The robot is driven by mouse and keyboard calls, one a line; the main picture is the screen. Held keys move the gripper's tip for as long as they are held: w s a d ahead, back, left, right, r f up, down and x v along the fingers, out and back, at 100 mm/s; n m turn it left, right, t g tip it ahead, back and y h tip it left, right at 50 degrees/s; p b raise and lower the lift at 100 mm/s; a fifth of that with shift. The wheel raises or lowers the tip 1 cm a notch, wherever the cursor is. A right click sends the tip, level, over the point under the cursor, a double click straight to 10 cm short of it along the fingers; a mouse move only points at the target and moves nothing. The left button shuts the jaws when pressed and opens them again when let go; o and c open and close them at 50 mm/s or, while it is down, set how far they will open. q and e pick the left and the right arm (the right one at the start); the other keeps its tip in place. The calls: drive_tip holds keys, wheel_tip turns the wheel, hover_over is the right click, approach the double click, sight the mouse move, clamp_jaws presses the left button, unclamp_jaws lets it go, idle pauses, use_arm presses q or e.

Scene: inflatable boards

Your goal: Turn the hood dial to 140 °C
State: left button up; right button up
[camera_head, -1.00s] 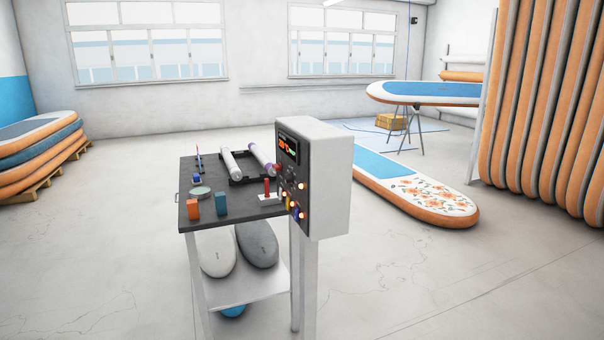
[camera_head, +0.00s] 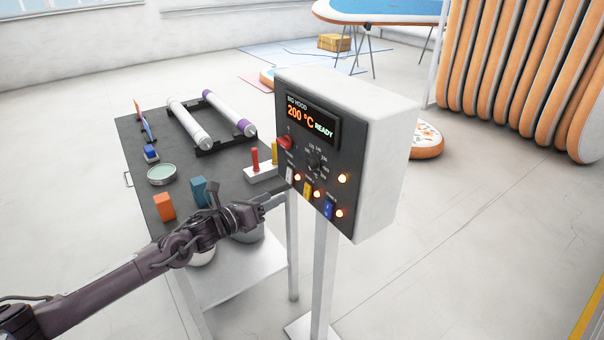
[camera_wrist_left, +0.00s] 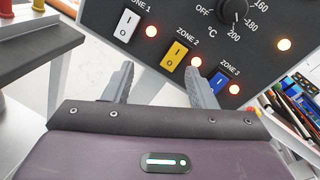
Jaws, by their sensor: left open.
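The hood control box (camera_head: 385,150) stands on a post, its dark panel facing left. Its display (camera_head: 307,120) reads "BIG HOOD 200 °C READY". The round black dial (camera_head: 314,160) sits below the display, ringed by numbers. In the left wrist view, the dial (camera_wrist_left: 233,10) is cut by the top edge, with "200" just under it. My left gripper (camera_head: 282,198) is open and empty, just left of the panel's lower part. In the left wrist view, its fingers (camera_wrist_left: 158,76) point at the zone switches, below and left of the dial. My right gripper is not in view.
White (camera_head: 290,175), yellow (camera_head: 307,191) and blue (camera_head: 328,208) zone switches have lit lamps beside them. A red knob (camera_head: 285,142) is left of the dial. The dark cart top (camera_head: 230,160) holds rollers, blocks and a red-and-yellow-handled stand (camera_head: 262,172).

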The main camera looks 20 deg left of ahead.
sight(308, 166)
use_arm(q)
drive_tip(key=s+d+r+m+h, duration=0.2)
drive_tip(key=d+r+m+h, duration=0.1)
drive_tip(key=r+m, duration=0.5)
drive_tip(key=shift+n+g, duration=0.4)
drive_tip(key=shift+n, duration=0.1)
drive_tip(key=p+x, duration=0.1)
drive_tip(key=x, duration=0.1)
drive_tip(key=p+x, duration=0.1)
drive_tip(key=x, duration=0.1)
drive_tip(key=r+p+x, duration=0.1)
drive_tip(key=x, duration=0.1)
drive_tip(key=shift+w+d+r, duration=0.1)
drive_tip(key=shift+w+d, duration=0.05)
drive_tip(key=shift+w, duration=0.15)
drive_tip(key=shift+w+d, duration=0.3)
drive_tip(key=shift+d, duration=0.05)
drive_tip(key=shift+w, duration=0.1)
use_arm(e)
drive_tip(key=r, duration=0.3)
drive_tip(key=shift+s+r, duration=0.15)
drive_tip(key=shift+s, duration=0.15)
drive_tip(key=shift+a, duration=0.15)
use_arm(q)
drive_tip(key=c, duration=1)
drive_tip(key=shift+o, duration=0.2)
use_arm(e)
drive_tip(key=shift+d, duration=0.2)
